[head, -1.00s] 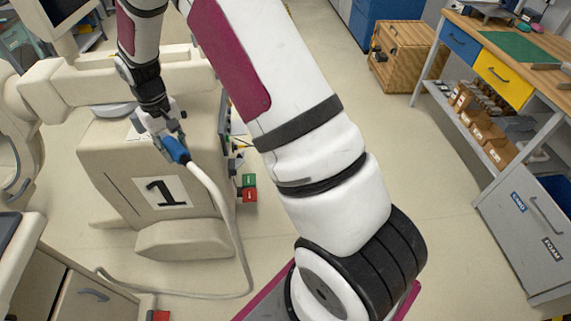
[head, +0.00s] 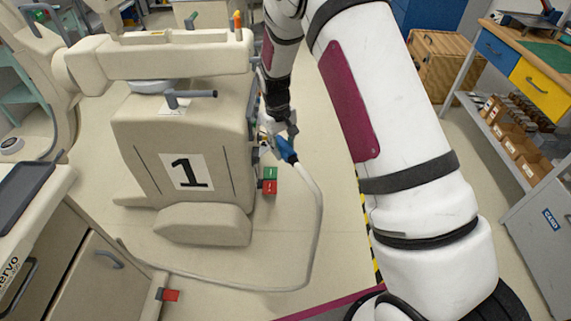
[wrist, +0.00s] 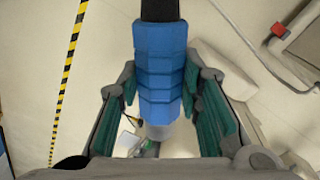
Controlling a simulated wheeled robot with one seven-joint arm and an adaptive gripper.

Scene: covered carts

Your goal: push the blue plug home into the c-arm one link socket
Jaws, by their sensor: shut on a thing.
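The blue plug (head: 287,150) is in my gripper (head: 286,130), beside the right side of the cart marked 1 (head: 222,165). The wrist view shows the plug (wrist: 160,75) between the green-padded fingers of my gripper (wrist: 165,112). Its grey tip faces the lower part of that view. A pale cable (head: 318,200) hangs from the plug to the floor. The cart's side panel is seen edge-on in the head view, and I cannot make out the socket.
Green (head: 270,173) and red (head: 270,187) blocks stick out low on the cart's right side. Black-and-yellow tape (wrist: 68,75) marks the floor. A beige cabinet (head: 75,275) stands at the front left. Floor right of the cart is open. A workbench (head: 535,85) stands farther right.

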